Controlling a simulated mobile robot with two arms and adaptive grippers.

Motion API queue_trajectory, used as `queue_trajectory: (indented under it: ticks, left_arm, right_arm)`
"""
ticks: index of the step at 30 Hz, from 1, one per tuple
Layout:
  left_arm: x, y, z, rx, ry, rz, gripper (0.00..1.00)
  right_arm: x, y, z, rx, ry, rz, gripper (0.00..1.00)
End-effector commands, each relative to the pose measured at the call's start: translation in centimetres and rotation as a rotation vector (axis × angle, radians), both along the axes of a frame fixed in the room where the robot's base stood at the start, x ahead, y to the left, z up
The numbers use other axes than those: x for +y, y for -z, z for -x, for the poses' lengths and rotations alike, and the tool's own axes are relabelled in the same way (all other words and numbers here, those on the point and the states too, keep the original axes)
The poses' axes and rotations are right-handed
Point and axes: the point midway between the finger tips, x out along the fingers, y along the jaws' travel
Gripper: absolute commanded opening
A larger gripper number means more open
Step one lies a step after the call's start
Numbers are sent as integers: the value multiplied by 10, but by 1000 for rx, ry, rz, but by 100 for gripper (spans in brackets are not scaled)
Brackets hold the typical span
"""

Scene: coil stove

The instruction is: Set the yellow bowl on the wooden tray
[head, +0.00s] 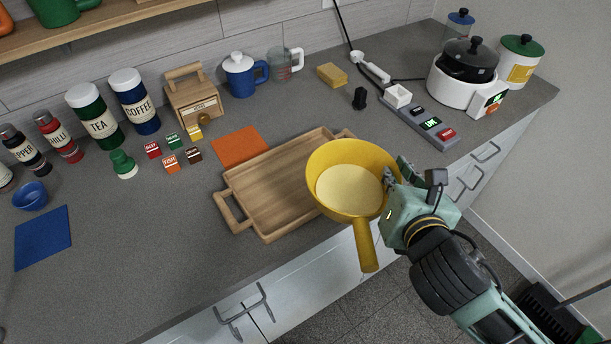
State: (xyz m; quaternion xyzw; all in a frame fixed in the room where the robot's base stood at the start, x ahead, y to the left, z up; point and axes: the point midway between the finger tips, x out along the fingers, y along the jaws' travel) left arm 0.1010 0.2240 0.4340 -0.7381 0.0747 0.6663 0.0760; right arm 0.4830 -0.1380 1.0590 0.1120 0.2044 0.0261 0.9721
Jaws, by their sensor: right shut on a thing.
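The yellow bowl (349,190), with a handle pointing toward the front, is held by my right gripper (392,178) at its right rim. The gripper is shut on that rim. The bowl looks roughly upright and overlaps the right part of the wooden tray (262,205) in the head view. I cannot tell whether the bowl touches the tray or hangs above it. The tray lies near the counter's front edge, and its visible left part is empty. The bowl hides much of the tray's right end. My left gripper is not in view.
An orange mat (240,146) lies behind the tray. Small labelled blocks (172,142), a blue bowl (30,195) and a blue mat (43,238) are to the left. Canisters, a blue pitcher (240,75) and a white cooker (463,88) stand farther back.

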Motion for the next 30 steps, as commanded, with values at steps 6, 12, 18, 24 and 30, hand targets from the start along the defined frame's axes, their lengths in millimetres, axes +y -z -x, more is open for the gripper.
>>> queue_trajectory:
  ticks: [6,12,18,24,30]
  left_arm:
    - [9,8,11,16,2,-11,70]
    - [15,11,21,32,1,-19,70]
    - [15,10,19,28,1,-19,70]
    - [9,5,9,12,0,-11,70]
    - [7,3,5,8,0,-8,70]
  right_arm:
    - [37,-31,-11,-1,-98,9,0]
    - [50,-41,-12,11,-142,14,0]
    - [64,-29,-31,20,-148,13,0]
    - [88,-2,-69,20,-148,12,0]
    - [106,19,-101,16,-149,12,0]
